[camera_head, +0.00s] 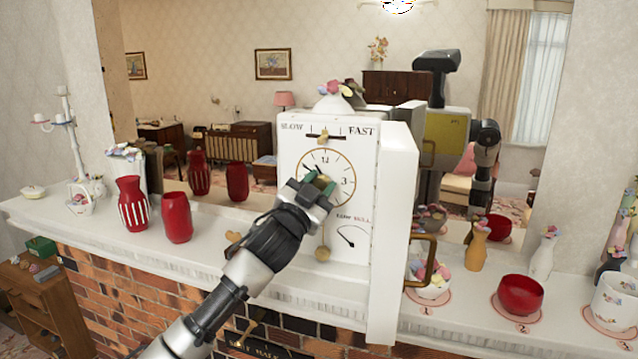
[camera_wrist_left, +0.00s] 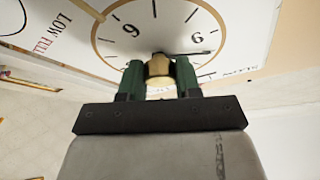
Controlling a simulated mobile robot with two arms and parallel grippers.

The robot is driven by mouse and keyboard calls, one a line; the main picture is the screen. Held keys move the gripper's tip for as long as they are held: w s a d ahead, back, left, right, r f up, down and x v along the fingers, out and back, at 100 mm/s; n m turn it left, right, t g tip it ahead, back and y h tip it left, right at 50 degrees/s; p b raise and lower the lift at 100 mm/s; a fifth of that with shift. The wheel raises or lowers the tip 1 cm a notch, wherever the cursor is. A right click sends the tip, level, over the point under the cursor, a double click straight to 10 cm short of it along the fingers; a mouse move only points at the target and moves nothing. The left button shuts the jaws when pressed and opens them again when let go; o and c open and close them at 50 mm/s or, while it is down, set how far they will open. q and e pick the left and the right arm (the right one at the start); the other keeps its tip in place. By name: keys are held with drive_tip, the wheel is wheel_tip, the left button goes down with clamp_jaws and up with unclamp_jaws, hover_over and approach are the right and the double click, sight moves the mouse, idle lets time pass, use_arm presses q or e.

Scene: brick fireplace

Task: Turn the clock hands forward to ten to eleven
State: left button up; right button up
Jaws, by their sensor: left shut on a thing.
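The white clock (camera_head: 360,205) stands on the mantel, facing me. Its round dial (camera_head: 333,160) has a brass rim and is partly hidden behind my left gripper (camera_head: 317,184). One dark hand shows pointing to the upper left in the head view; the other I cannot make out there. In the left wrist view a brass knob (camera_wrist_left: 160,70) sits at the dial's middle, with a thin dark hand (camera_wrist_left: 190,54) reaching right from it. The green fingers of my left gripper (camera_wrist_left: 159,78) are shut on the knob. My right gripper is not in view.
The clock's door (camera_head: 395,230) stands open at its right. A SLOW–FAST slider (camera_head: 323,137), a LOW–FULL gauge (camera_head: 350,237) and a brass pendulum disc (camera_head: 322,254) surround the dial. Red vases (camera_head: 177,217) stand left, a red bowl (camera_head: 521,294) right. A mirror behind reflects the room and me.

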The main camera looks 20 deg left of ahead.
use_arm(q)
drive_tip(key=o, duration=0.9)
drive_tip(key=shift+s, duration=0.1)
drive_tip(key=shift+s+a+f+b, duration=0.1)
drive_tip(key=shift+s+f+b, duration=0.1)
drive_tip(key=shift+b, duration=0.1)
drive_tip(key=shift+b+v, duration=2.4)
drive_tip(key=shift+v, duration=2.65)
drive_tip(key=shift+r, duration=0.1)
